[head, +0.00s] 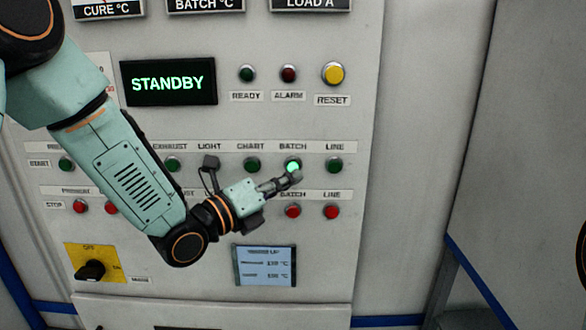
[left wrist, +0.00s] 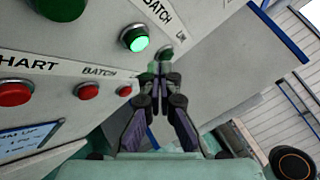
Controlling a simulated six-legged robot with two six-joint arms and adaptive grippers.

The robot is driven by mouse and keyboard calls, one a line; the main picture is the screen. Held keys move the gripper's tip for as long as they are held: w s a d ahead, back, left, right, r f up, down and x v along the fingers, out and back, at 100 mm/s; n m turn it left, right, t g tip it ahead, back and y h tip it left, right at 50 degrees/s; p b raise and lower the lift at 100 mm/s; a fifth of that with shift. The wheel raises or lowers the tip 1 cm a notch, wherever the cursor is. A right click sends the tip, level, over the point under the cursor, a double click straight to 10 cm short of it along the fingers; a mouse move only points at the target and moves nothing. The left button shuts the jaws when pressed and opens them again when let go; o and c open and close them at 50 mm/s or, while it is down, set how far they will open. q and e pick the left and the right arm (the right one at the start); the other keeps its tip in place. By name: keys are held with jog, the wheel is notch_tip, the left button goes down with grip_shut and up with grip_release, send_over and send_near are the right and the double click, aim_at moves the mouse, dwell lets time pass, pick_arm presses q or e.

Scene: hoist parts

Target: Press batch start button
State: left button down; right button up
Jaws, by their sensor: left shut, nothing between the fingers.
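The batch start button (head: 293,164) is a round green button, lit bright, in the upper button row under a BATCH label. It also shows lit in the left wrist view (left wrist: 135,38), left of my fingertips. My left gripper (head: 294,178) is shut and empty, its fingertips just below the button and overlapping its lower edge in the head view. In the left wrist view the closed fingers (left wrist: 160,72) point at the panel to the right of the lit button. I cannot tell whether they touch anything. My right gripper is out of view.
The green LINE button (head: 335,165) is close on the right, and the green CHART button (head: 252,165) on the left. Red BATCH (head: 293,211) and LINE (head: 331,212) stop buttons sit below. The display (head: 168,83) reads STANDBY. A small screen (head: 265,266) is lower down.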

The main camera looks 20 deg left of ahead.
pick_arm(q)
jog(key=shift+s+d, duration=0.25)
jog(key=shift+s, duration=0.6)
jog(key=shift+s+d, duration=0.2)
jog(key=shift+s, duration=0.6)
